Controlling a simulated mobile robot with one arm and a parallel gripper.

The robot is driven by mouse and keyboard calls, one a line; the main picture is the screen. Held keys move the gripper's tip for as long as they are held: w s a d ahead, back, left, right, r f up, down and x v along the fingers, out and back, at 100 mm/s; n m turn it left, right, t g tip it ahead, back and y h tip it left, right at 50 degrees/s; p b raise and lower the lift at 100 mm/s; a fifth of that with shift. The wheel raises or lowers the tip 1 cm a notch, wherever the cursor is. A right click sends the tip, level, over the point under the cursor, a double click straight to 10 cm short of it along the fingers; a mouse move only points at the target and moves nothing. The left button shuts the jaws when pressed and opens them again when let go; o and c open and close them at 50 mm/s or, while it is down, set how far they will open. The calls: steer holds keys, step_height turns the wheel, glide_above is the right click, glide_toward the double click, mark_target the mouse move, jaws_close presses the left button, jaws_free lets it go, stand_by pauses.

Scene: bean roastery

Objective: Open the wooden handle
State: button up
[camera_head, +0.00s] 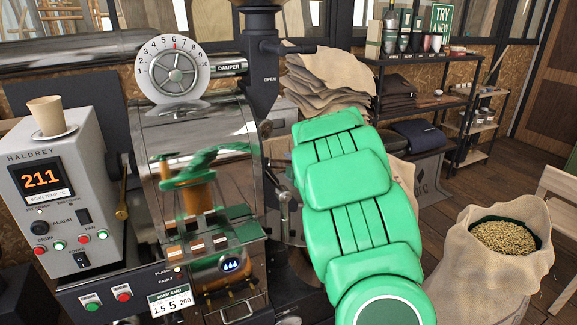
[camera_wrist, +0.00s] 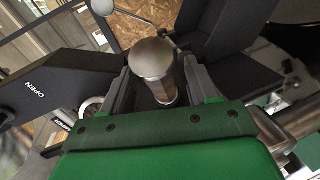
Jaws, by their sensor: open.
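The wooden handle (camera_wrist: 152,56) shows in the wrist view as a brownish-grey rounded knob on a short shaft. It stands between the two dark fingers of my gripper (camera_wrist: 158,78), one on each side. The fingers are open; I cannot tell whether either touches the handle. In the head view my green arm covers the gripper, and I cannot make out the handle. A dark plate marked OPEN (camera_wrist: 35,92) lies left of the fingers in the wrist view; the OPEN marking also shows on the dark pipe assembly (camera_head: 262,70) in the head view.
The shiny roaster drum (camera_head: 195,125) is left of my arm, with the damper dial (camera_head: 175,72) above it. The control box (camera_head: 60,185) carries a paper cup (camera_head: 46,115). A bean sack (camera_head: 490,270) stands on the floor at right. Folded sacks (camera_head: 325,85) lie behind.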

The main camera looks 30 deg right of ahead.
steer(key=shift+w+f, duration=0.2)
steer(key=shift+w, duration=0.35)
jaws_close()
